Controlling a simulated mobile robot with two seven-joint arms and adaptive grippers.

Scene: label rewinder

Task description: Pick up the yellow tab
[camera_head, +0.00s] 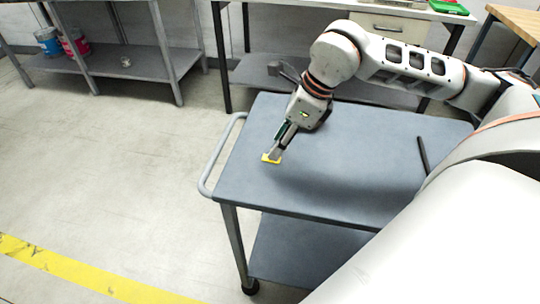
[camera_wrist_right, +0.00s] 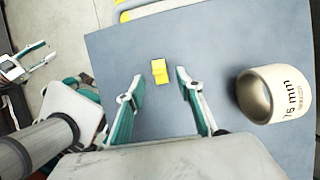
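The yellow tab (camera_head: 271,158) lies on the grey-blue top of a cart (camera_head: 340,180), near its left side. My right gripper (camera_head: 276,151) points down at it, with its fingertips close to the tab. In the right wrist view, the tab (camera_wrist_right: 159,71) shows in the gap between the two teal fingers (camera_wrist_right: 160,76), which are apart with nothing held. I cannot tell whether a finger touches the tab. My left gripper is out of the head view; in the right wrist view it appears at the left edge (camera_wrist_right: 48,50), with its fingers apart and empty.
The cart top around the tab is clear.

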